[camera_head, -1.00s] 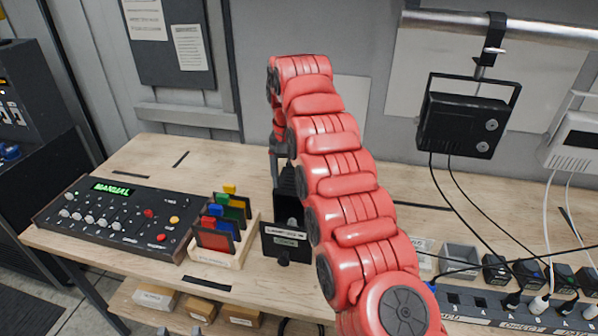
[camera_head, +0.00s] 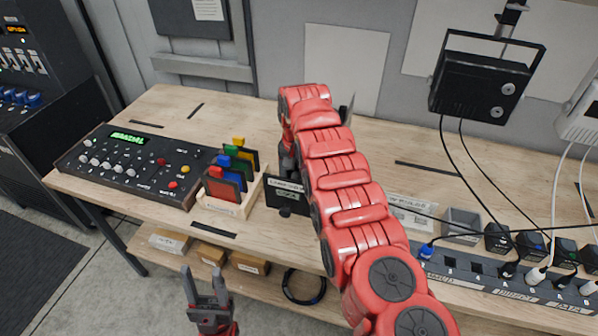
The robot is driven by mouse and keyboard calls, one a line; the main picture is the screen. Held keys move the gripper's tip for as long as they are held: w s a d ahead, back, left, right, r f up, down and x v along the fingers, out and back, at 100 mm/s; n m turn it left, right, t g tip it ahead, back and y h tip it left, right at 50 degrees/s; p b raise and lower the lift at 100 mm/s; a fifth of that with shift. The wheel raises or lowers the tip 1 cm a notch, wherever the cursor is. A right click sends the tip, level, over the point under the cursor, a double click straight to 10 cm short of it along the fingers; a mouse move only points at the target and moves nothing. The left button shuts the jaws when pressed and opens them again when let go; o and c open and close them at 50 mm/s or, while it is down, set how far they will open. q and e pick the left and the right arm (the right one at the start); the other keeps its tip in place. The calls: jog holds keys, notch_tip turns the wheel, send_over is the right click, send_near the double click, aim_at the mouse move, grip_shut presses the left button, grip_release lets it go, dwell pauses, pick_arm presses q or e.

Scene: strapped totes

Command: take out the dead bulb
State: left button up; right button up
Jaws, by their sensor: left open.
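I cannot make out a bulb in this view. A black box with a white label (camera_head: 287,193) stands on the bench, partly hidden by my red right arm. My right arm crosses the middle of the bench, and its gripper is mostly hidden behind its own links, so I cannot see its jaws or any load. My left gripper (camera_head: 203,279) is low at the front, off the bench's front edge, with its two dark fingers apart and nothing between them. A black floodlight (camera_head: 481,86) hangs from the rail at upper right.
A control console (camera_head: 130,166) and a wooden rack (camera_head: 237,207) of coloured cards stand on the left. A grey open bin (camera_head: 462,226) and a socket strip (camera_head: 440,265) with plugs and cables are at right. Small boxes (camera_head: 250,263) lie on the lower shelf. Bare wood shows at back left.

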jog(key=shift+a, duration=0.1)
grip_shut()
dwell(0.6)
jog(key=shift+r, duration=0.1)
jog(key=shift+r+p, duration=0.3)
jog(key=shift+r, duration=2.15)
